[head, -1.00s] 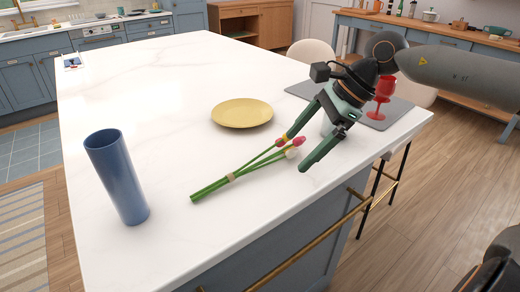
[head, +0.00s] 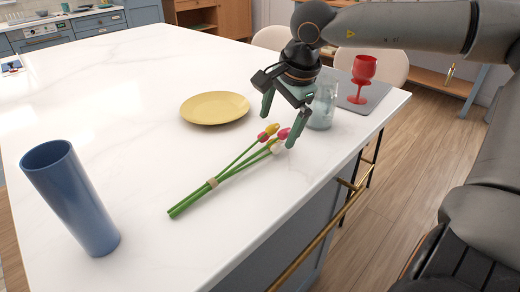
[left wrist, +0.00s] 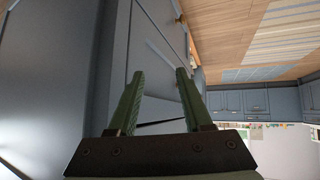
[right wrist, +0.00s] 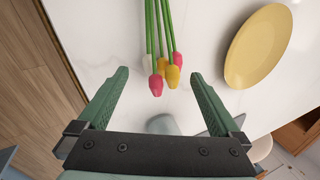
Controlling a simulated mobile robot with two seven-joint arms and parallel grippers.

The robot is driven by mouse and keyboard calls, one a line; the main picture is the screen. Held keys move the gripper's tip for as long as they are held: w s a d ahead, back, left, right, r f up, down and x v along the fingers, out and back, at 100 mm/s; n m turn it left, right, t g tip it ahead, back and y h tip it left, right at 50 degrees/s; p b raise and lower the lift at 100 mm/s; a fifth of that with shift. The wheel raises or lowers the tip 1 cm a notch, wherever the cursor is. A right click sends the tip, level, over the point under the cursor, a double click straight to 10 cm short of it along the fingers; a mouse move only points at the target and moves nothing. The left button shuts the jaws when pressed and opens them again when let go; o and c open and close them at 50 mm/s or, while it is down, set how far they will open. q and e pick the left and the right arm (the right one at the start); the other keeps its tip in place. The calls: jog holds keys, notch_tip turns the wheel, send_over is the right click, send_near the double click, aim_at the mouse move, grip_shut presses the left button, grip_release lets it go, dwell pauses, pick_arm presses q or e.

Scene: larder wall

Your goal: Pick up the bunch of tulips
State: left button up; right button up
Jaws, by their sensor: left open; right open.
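The bunch of tulips (head: 222,177) lies on the white island top, with green stems, a tan band and red, yellow and white heads. My right gripper (head: 279,132) is open just above and beyond the flower heads. In the right wrist view the tulip heads (right wrist: 160,78) lie between and ahead of the open fingers (right wrist: 157,80), with nothing held. My left gripper is not in the head view. In the left wrist view its fingers (left wrist: 155,78) are open and empty, facing blue cabinet fronts.
A blue vase (head: 72,198) stands at the left of the island. A yellow plate (head: 214,107) lies behind the tulips. A clear glass (head: 322,108) stands behind my right gripper, near a red goblet (head: 361,80) on a grey mat (head: 378,92).

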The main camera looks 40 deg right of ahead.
aim_at(271, 132)
jog(key=x, duration=0.4)
jog(key=shift+w+a+f+b, duration=0.25)
jog(key=shift+w+b, duration=0.05)
jog(key=shift+r, duration=0.1)
jog(key=c, duration=1.3)
